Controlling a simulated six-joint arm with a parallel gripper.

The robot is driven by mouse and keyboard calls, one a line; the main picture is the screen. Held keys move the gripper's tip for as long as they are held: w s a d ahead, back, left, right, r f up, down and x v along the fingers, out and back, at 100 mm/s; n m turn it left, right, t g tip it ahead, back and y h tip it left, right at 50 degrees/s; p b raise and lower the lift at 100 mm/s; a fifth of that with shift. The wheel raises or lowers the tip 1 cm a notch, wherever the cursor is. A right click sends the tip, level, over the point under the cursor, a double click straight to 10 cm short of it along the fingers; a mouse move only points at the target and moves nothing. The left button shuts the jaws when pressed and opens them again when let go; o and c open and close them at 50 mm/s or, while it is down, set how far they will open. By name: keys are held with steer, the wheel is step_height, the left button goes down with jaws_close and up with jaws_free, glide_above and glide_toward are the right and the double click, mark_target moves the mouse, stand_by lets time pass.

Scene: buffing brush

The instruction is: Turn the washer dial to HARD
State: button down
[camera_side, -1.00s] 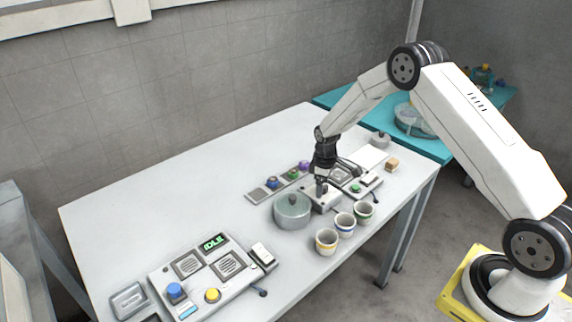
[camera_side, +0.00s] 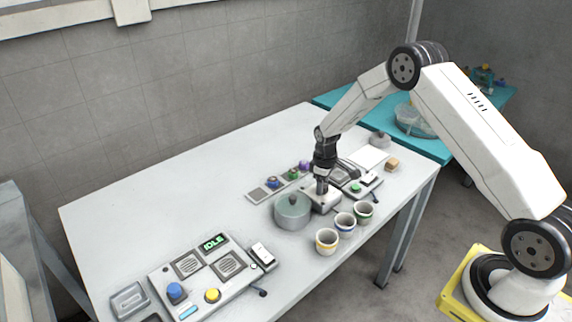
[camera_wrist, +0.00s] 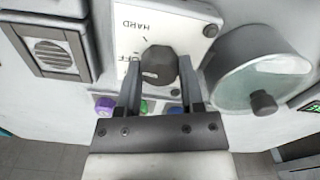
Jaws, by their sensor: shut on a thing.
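The washer dial is a dark knob (camera_wrist: 160,62) on a white plate (camera_wrist: 130,45) in the wrist view. The plate carries HARD, upside down in this view, with a short tick near it, and OFF left of the knob, partly covered. A pale mark shows on the knob's near left side; which label it points to I cannot tell. My gripper (camera_wrist: 160,88) has a finger on each side of the knob and is shut on it. In the side view my gripper (camera_side: 322,188) points down over the pale dial box (camera_side: 327,204) and hides the knob.
A lidded grey-green pot (camera_side: 292,214) stands close left of the dial box. A panel reading IDLE (camera_side: 213,243) lies at the front left. The table's left middle is clear.

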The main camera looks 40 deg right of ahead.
steer(key=m, duration=0.3)
steer(key=shift+m, duration=2.3)
steer(key=shift+c, duration=1.1)
jaws_free()
steer(key=shift+r, duration=0.15)
steer(key=shift+r, duration=3.75)
